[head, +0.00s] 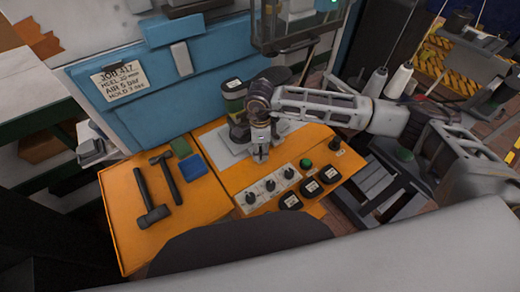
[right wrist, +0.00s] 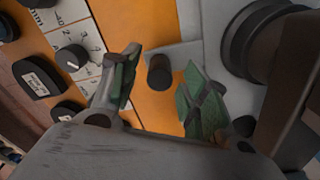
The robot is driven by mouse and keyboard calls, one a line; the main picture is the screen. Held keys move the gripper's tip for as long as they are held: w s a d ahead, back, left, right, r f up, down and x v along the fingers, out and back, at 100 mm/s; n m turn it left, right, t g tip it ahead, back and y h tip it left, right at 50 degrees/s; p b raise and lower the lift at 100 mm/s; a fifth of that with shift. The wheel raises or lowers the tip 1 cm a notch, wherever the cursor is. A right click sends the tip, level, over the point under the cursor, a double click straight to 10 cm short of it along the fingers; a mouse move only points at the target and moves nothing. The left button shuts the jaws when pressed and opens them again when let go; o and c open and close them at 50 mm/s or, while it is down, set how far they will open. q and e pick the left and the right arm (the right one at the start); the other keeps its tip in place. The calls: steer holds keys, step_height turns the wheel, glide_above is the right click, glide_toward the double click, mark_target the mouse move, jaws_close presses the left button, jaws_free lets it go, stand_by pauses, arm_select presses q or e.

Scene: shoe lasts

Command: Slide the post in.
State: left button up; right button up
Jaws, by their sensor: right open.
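A short dark brown post (right wrist: 160,72) shows end-on in the right wrist view, against the orange panel beside a grey plate (right wrist: 188,58). My right gripper (right wrist: 153,95) is open, with its two green-padded fingers on either side of the post and a gap visible on both sides. I cannot tell how deep the post sits between them. In the head view my right gripper (head: 260,150) points down over the orange bench by the grey plate (head: 222,147), and the post cannot be made out there. My left gripper is not in view.
A larger dark round part (right wrist: 262,38) stands close to the right finger. A labelled green container (head: 233,95) is behind the gripper. Two hammers (head: 152,212) lie on the left orange surface (head: 205,220).

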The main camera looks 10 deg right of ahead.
steer(key=shift+f, duration=0.85)
jaws_close()
